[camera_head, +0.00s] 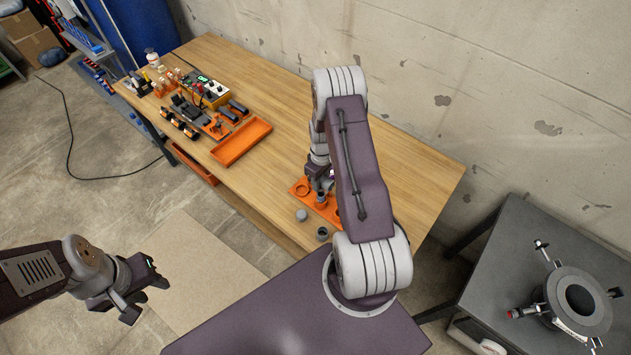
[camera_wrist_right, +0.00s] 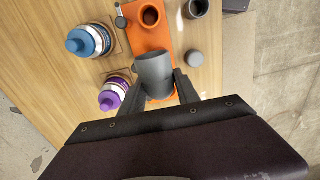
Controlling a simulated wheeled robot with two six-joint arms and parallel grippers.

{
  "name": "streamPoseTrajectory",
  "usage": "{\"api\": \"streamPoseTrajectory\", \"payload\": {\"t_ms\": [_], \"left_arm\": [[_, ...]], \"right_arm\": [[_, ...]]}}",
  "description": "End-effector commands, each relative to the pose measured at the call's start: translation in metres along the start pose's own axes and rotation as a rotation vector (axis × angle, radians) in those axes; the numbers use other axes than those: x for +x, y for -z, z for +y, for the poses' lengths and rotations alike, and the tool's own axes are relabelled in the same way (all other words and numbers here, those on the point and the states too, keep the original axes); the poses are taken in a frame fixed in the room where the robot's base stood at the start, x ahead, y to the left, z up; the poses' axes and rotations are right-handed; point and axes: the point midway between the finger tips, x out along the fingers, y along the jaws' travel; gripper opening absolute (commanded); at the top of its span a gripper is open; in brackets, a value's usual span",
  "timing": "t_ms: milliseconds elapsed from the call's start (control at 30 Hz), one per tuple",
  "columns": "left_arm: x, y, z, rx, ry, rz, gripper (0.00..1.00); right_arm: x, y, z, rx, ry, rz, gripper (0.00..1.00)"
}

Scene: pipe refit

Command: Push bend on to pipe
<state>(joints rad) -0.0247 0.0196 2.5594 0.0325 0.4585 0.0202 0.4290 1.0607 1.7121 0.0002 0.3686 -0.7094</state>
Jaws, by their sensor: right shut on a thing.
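My right gripper (camera_wrist_right: 160,88) is shut on a grey pipe bend (camera_wrist_right: 154,68), held between its two dark fingers over an orange fixture plate (camera_wrist_right: 148,38). A second grey rim shows at the lower end of the bend. I cannot tell whether it is seated on a pipe. In the head view my right arm partly hides the orange plate (camera_head: 299,188), and the bend is not clear there. My left gripper (camera_head: 146,298) hangs at the lower left, off the table, with its fingers apart and empty.
A blue-topped bottle (camera_wrist_right: 88,41) and a purple-topped bottle (camera_wrist_right: 114,95) stand beside the plate. A grey cap (camera_wrist_right: 194,58) and a grey hollow fitting (camera_wrist_right: 196,8) lie on its other side. An orange tray (camera_head: 241,143) and tools sit further left.

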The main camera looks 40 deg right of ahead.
Motion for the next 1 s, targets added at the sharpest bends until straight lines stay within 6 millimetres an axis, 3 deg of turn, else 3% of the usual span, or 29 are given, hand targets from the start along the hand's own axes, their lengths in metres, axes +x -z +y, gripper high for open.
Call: {"api": "streamPoseTrajectory", "payload": {"t_ms": [333,1000], "left_arm": [[0.028,-0.003,-0.001,0.000,0.000,0.000,0.36],[0.026,-0.003,-0.001,0.000,0.000,0.000,0.36]], "right_arm": [[0.037,0.000,0.000,-0.001,0.000,0.000,0.02],[0.035,-0.002,-0.001,-0.001,0.000,0.001,0.02]]}}
